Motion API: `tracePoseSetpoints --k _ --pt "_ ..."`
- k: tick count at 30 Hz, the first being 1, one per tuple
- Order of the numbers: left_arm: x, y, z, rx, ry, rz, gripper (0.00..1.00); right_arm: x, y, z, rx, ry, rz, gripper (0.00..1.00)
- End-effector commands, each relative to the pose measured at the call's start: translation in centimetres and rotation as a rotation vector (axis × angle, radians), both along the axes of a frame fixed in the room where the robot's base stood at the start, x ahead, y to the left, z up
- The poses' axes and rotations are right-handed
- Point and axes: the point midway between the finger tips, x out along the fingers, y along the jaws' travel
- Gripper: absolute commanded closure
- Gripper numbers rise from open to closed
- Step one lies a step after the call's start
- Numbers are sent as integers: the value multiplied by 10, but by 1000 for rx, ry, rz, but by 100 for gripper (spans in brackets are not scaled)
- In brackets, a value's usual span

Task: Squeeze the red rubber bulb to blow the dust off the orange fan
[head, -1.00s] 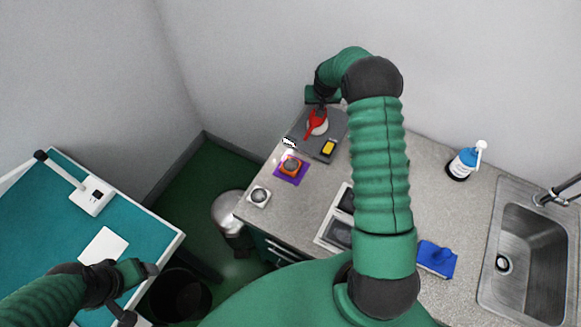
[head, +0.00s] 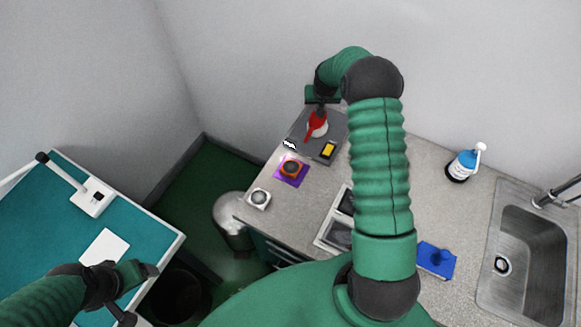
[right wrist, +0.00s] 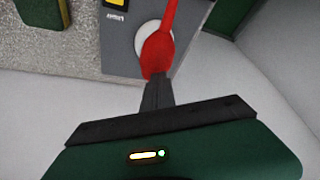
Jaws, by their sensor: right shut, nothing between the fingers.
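The red rubber bulb (head: 318,121), with a narrow red nozzle, is at a grey device at the back of the counter; it also shows in the right wrist view (right wrist: 157,52). My right gripper (right wrist: 157,90) is shut and empty, its fingertips at the bulb's near end. I cannot tell whether they touch it. The orange fan (head: 291,167) lies on a purple mat (head: 283,178), left of and nearer than the bulb. Its dust is too small to make out. My left gripper (head: 138,292) is open and empty above the teal table's front edge, far from the bulb.
The grey device (head: 301,127) carries a white disc and a yellow display (head: 329,150). A white-framed fan (head: 259,198) sits near the counter's left edge.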

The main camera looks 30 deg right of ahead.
Motion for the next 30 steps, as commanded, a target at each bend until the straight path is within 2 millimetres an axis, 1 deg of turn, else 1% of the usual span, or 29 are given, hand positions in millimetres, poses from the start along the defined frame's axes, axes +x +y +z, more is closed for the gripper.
tracePoseSetpoints --k 11,13,17,24,27,30 --pt "0 0 0 0 0 0 24 0 0 0 -1 -1 0 100" --pt "0 0 2 0 0 0 24 0 -1 3 -1 -2 -1 100" --pt "0 0 11 0 0 0 24 0 0 17 -1 -2 0 100" --pt "0 0 30 0 0 0 24 0 0 47 -2 -3 0 100" --pt "0 0 32 0 0 0 24 0 0 52 -1 -1 0 100" --pt "0 0 31 0 0 0 24 0 0 50 0 0 0 100"
